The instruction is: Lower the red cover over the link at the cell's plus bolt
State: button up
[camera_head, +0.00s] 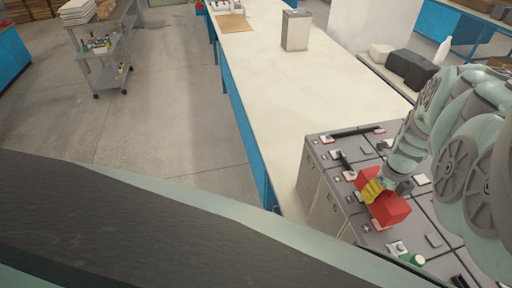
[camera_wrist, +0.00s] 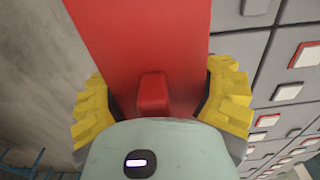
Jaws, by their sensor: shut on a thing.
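The red cover (camera_head: 390,206) is a box-like red piece held over the grey battery cells (camera_head: 327,192) at the right of the head view. My gripper (camera_head: 372,192), with yellow fingers, is shut on it. In the wrist view the red cover (camera_wrist: 145,40) fills the middle, with a small raised grip (camera_wrist: 153,95) between the yellow fingers. A plus mark (camera_head: 366,229) shows on a cell just below the cover in the head view. The cover hides part of the cell tops, so I cannot tell what lies directly under it or whether it touches them.
Dark link bars (camera_head: 357,132) join terminals at the back of the cells. A green-topped item (camera_head: 412,259) stands near the front. A grey box (camera_head: 295,30) stands on the long pale bench (camera_head: 300,80), otherwise mostly clear. A trolley (camera_head: 103,66) stands at the left.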

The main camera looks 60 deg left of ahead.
jog(key=shift+a+f+b, duration=0.1)
jog(key=shift+f+b, duration=1.5)
jog(key=shift+f, duration=0.35)
jog(key=o, duration=1.1)
jog(key=shift+o, duration=0.2)
